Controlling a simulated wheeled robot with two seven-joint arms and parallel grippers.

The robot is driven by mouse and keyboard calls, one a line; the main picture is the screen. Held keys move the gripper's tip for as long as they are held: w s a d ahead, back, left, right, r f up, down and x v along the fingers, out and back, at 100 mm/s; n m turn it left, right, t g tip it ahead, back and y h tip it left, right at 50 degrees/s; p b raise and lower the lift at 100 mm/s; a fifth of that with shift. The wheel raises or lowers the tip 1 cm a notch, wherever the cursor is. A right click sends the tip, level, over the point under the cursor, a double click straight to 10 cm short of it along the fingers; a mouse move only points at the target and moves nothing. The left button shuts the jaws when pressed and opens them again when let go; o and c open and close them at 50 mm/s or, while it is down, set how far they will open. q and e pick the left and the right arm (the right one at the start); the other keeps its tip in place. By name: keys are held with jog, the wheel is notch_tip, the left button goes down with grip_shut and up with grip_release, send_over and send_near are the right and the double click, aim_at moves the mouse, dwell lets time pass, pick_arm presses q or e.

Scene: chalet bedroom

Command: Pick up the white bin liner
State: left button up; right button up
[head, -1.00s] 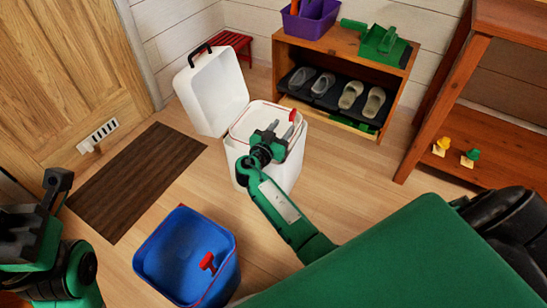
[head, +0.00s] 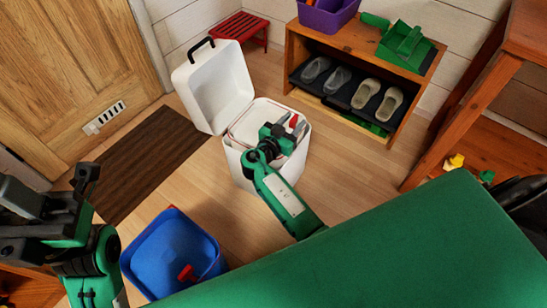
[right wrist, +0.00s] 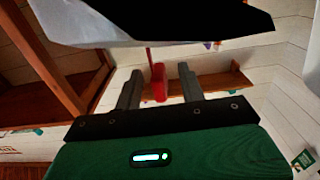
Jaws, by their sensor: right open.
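The white bin (head: 242,165) stands on the floor with its lid (head: 212,85) swung open. The white bin liner (head: 246,122) sits inside it, with a thin red line along its rim and an upright red grip (head: 293,121). My right gripper (head: 291,128) is open at the bin's mouth, beside the red grip. In the right wrist view the red grip (right wrist: 159,82) shows between the two open fingers (right wrist: 160,88); I cannot tell whether they touch it. My left gripper (head: 50,195) is at the left edge, away from the bin; its jaws are unclear.
A blue bin (head: 165,250) with a red grip (head: 187,273) stands in front, partly hidden by my body. A brown mat (head: 150,160) lies by the door. A shoe rack (head: 310,45) stands behind, a wooden shelf (head: 470,100) at right. Floor between bin and rack is clear.

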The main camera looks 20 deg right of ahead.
grip_shut()
jog(key=shift+r, duration=0.1)
dwell(1.4)
